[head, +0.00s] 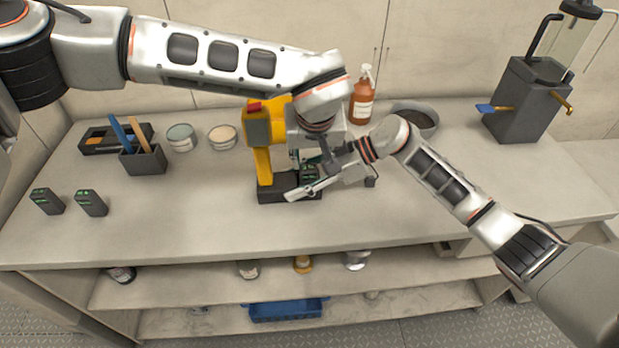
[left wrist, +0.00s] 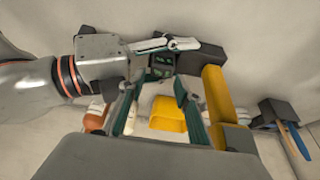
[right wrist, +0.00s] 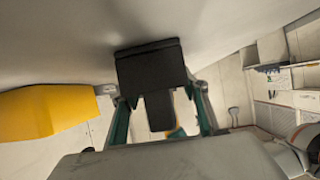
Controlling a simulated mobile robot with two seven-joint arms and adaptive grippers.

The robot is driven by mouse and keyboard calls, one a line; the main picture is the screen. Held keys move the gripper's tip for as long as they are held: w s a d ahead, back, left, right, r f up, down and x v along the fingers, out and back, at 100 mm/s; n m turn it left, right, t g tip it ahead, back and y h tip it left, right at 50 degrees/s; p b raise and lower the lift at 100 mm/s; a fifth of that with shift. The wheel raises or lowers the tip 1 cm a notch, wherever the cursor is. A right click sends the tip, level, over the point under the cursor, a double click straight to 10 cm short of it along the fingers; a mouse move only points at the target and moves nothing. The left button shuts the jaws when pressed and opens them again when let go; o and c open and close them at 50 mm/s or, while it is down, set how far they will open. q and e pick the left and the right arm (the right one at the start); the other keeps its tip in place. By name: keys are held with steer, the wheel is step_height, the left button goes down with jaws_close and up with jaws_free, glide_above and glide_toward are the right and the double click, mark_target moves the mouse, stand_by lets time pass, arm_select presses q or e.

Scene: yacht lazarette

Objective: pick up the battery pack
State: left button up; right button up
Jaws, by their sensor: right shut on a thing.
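A dark battery pack (head: 270,194) sits at the foot of a yellow power tool (head: 263,165) on the worktop. In the right wrist view the dark block (right wrist: 150,65) is just beyond the fingertips, with a narrower dark part between them. My right gripper (head: 308,186) reaches in from the right and is shut on the pack; its exact contact is partly hidden. My left gripper (head: 308,160) points down beside the tool. Its fingers (left wrist: 160,105) are apart, with a yellow part visible between them in the left wrist view; contact is not clear.
Two dark blocks with green marks (head: 91,203) stand at the left. A dark holder (head: 143,160), two tins (head: 182,138), an orange bottle (head: 362,100), a bowl (head: 425,118) and a grey machine (head: 525,105) stand further back. The front middle worktop (head: 330,228) is clear.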

mark_target(310, 168)
arm_select(q)
steer(key=shift+x, duration=2.65)
steer(key=c, duration=0.8)
